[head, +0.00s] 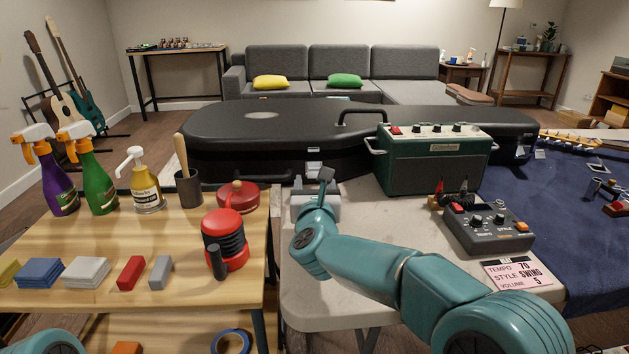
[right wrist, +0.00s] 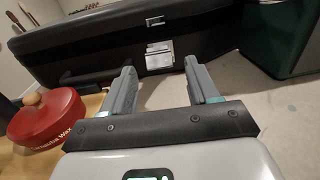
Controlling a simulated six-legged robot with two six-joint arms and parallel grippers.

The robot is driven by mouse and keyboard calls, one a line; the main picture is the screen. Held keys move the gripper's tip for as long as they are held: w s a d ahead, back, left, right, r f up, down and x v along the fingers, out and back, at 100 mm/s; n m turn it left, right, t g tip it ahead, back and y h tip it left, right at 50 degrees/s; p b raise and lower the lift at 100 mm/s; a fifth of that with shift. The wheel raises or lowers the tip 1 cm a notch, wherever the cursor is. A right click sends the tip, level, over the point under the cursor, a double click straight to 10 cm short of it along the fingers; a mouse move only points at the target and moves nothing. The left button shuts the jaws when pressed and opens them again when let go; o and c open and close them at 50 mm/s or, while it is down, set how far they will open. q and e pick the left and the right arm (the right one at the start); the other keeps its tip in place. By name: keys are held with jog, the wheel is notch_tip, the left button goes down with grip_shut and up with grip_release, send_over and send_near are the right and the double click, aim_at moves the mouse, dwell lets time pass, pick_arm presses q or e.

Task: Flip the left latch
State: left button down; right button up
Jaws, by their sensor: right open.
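A long black guitar case (head: 250,135) lies behind the tables, lid closed. A silver latch (head: 314,167) is on its front side, left of the green amplifier; a second metal latch (head: 522,152) appears further right. In the right wrist view, the left latch (right wrist: 159,56) is on the case (right wrist: 100,45) front, straight ahead between my fingers; I cannot tell whether it is flipped. My right gripper (head: 318,182) is in front of this latch. In the right wrist view, the gripper (right wrist: 160,76) is open and empty, apart from the latch. My left gripper is not in view.
A green amplifier (head: 428,165) stands right of the gripper, and a grey pedal box (head: 487,228) is in front of it. A red round tin (head: 238,197) and a red-black canister (head: 225,240) stand to the left on the wooden table (head: 110,245). The pale table (head: 310,300) has free room.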

aim_at(314, 170)
jog(key=shift+w+d, duration=0.1)
jog(key=shift+w, duration=0.7)
grip_shut()
jog(key=r+g+p, duration=0.1)
jog(key=p, duration=0.4)
jog(key=r+g+p, duration=0.1)
jog(key=r+p, duration=0.1)
jog(key=p, duration=0.3)
jog(key=shift+w, duration=0.35)
jog(key=g+p, duration=0.1)
jog(key=p, duration=0.7)
jog(key=w+r+g+p, duration=0.1)
jog(key=g+p, duration=0.1)
jog(key=p, duration=0.6)
jog(key=w+g+p, duration=0.1)
jog(key=p, duration=0.7)
jog(key=shift+w+r+g, duration=0.15)
jog(key=shift+r+g, duration=0.25)
jog(key=shift+w+d+f+p, duration=0.1)
jog(key=shift+f+p, duration=0.05)
jog(key=shift+p, duration=0.6)
